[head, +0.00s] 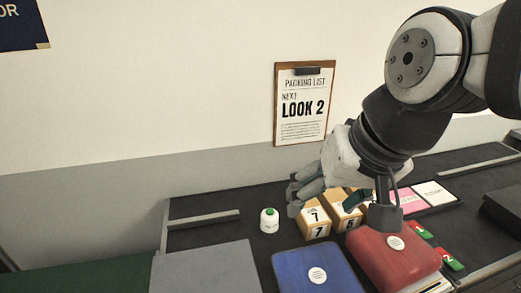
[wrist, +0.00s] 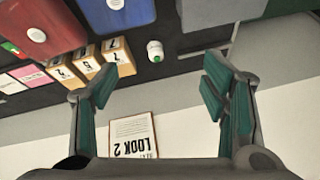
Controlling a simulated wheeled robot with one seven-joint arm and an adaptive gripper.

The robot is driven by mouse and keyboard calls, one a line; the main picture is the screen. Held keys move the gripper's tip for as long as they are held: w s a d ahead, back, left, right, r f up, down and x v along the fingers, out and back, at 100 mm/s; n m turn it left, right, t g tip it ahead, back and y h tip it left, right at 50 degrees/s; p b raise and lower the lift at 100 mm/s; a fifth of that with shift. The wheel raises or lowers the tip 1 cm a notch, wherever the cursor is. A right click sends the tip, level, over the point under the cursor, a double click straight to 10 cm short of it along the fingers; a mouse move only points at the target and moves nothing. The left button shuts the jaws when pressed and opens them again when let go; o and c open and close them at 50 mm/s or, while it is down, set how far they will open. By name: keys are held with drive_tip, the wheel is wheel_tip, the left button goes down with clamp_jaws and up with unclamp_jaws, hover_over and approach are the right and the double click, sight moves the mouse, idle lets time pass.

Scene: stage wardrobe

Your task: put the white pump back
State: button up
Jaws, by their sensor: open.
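No white shoe shows in either view, and I cannot pick out a white pump for certain. A small white rounded container with a green top (head: 269,221) stands on the dark table, left of the number blocks; it also shows in the wrist view (wrist: 155,51). My gripper (head: 297,193) is above the back of the table, close to the number blocks in the head view. In the wrist view its fingers (wrist: 158,88) are spread wide with nothing between them.
Wooden number blocks (head: 316,221) stand behind a blue case (head: 315,272) and a red case (head: 392,258). A grey panel (head: 205,268) lies at front left. Pink and white cards (head: 410,202) lie at right. A packing-list clipboard (head: 304,103) reading LOOK 2 hangs on the wall.

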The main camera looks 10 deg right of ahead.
drive_tip(key=s+n, duration=0.1)
drive_tip(key=s+d+n+h, duration=0.1)
drive_tip(key=s, duration=0.1)
drive_tip(key=shift+r, duration=0.15)
idle(1.2)
